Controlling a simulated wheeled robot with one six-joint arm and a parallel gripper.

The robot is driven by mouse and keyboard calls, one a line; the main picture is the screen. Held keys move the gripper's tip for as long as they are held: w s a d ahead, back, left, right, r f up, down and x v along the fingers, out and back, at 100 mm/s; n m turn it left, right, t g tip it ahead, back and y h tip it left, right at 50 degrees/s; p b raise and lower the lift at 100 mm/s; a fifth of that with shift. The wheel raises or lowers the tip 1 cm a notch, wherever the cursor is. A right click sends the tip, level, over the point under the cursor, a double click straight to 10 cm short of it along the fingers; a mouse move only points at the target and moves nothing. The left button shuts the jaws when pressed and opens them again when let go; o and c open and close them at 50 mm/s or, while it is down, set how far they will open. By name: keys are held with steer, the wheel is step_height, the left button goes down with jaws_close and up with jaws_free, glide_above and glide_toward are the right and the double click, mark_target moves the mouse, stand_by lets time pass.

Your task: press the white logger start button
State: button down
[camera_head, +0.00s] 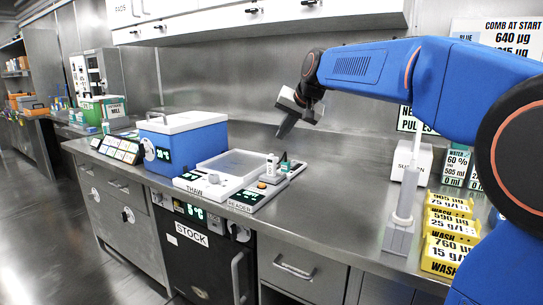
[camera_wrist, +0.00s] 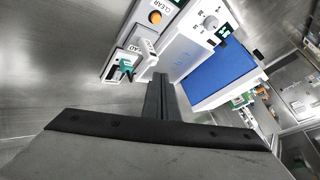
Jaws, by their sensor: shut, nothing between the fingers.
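My gripper (camera_head: 281,133) is shut and empty, tilted downward, above and behind the reader (camera_head: 250,198) on the steel counter. In the wrist view its narrow dark fingers (camera_wrist: 160,80) point toward the reader's edge, apart from any button. The reader has an orange button (camera_wrist: 155,17) beside a CLEAR label, and a partly hidden label ending in "AD". A small white upright piece (camera_head: 271,165) stands at the reader's back; it also shows in the wrist view (camera_wrist: 146,48). A dark green piece (camera_wrist: 126,66) is beside it. I cannot make out which part is the white logger start button.
The thaw unit (camera_head: 195,185) with its clear-topped tray adjoins the reader on the left. A blue cooler box (camera_head: 190,145) stands further left. Yellow wash holders (camera_head: 450,225) and a white post (camera_head: 400,225) are at right. Bare counter lies between reader and post.

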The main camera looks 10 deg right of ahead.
step_height(320, 180, up, 3)
glide_above(274, 158)
steer(key=shift+w+f+m+t, duration=0.1)
steer(key=shift+w+m+t, duration=0.1)
steer(key=shift+m+t, duration=0.1)
steer(key=shift+f, duration=0.15)
steer(key=shift+f, duration=4.3)
steer(key=shift+f, duration=0.1)
steer(key=shift+f, duration=0.3)
steer(key=shift+f, duration=0.5)
steer(key=shift+r, duration=0.95)
